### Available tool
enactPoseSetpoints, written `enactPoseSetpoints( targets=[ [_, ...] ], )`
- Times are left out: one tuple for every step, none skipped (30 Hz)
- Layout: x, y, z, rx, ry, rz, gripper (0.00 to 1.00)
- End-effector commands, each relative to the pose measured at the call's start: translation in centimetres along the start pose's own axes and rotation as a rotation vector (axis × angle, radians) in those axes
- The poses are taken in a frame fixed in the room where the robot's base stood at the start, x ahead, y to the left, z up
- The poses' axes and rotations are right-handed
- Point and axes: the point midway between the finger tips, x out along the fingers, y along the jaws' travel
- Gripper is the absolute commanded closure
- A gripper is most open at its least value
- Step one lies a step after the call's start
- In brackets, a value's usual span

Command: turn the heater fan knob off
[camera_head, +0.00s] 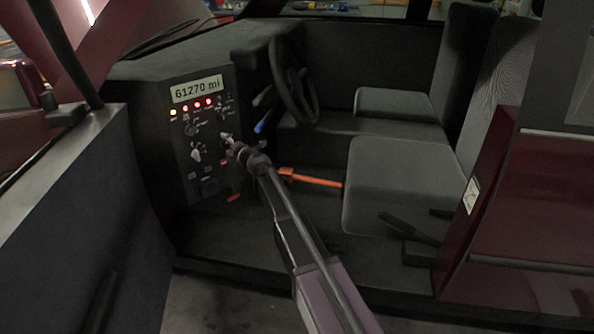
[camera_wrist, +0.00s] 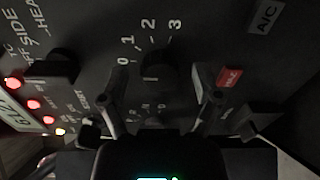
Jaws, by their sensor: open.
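A dark round knob (camera_wrist: 153,72) with a white scale 0, 1, 2, 3 beside it sits on the black dash panel in the wrist view. It looks like the fan knob. Its pointer setting is too dark to read surely. My gripper (camera_wrist: 157,88) is open, with one finger on each side of the knob in this view; I cannot tell whether they touch it. In the head view my gripper (camera_head: 227,138) is close to the dash panel (camera_head: 180,160) and hides part of its controls.
Another dark knob (camera_wrist: 62,66) lies to the left, and a red button (camera_wrist: 230,77) and an A/C button (camera_wrist: 265,16) to the right. The steering wheel (camera_head: 293,80), an orange lever (camera_head: 312,179) and the seats (camera_head: 400,185) are right of the panel. The open door (camera_head: 75,200) stands at left.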

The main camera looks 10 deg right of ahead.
Motion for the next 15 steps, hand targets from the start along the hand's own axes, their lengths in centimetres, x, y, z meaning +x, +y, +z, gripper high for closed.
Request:
enactPoseSetpoints(
  targets=[
    [0.00, -0.01, 0.01, 0.021, 0.001, 0.000, 0.19],
    [-0.01, -0.01, 0.01, 0.036, 0.001, 0.000, 0.19],
    [-0.01, -0.01, 0.02, 0.057, 0.002, 0.000, 0.19],
    [-0.01, -0.01, 0.02, 0.074, 0.003, 0.000, 0.19],
    [-0.01, -0.01, 0.03, 0.092, 0.003, 0.000, 0.19],
    [-0.01, -0.02, 0.03, 0.117, 0.004, 0.000, 0.19],
    [-0.01, -0.02, 0.03, 0.136, 0.005, 0.000, 0.19],
    [-0.01, -0.02, 0.04, 0.156, 0.006, 0.000, 0.19],
    [-0.01, -0.02, 0.04, 0.182, 0.007, 0.000, 0.19],
    [-0.01, -0.03, 0.04, 0.202, 0.007, 0.000, 0.19],
    [-0.01, -0.03, 0.04, 0.222, 0.008, -0.001, 0.19],
    [-0.01, -0.03, 0.05, 0.248, 0.009, -0.001, 0.19],
    [-0.01, -0.03, 0.05, 0.268, 0.010, -0.001, 0.19],
    [-0.01, -0.04, 0.05, 0.288, 0.011, -0.001, 0.19],
    [-0.01, -0.04, 0.06, 0.315, 0.012, -0.001, 0.19]
  ],
)
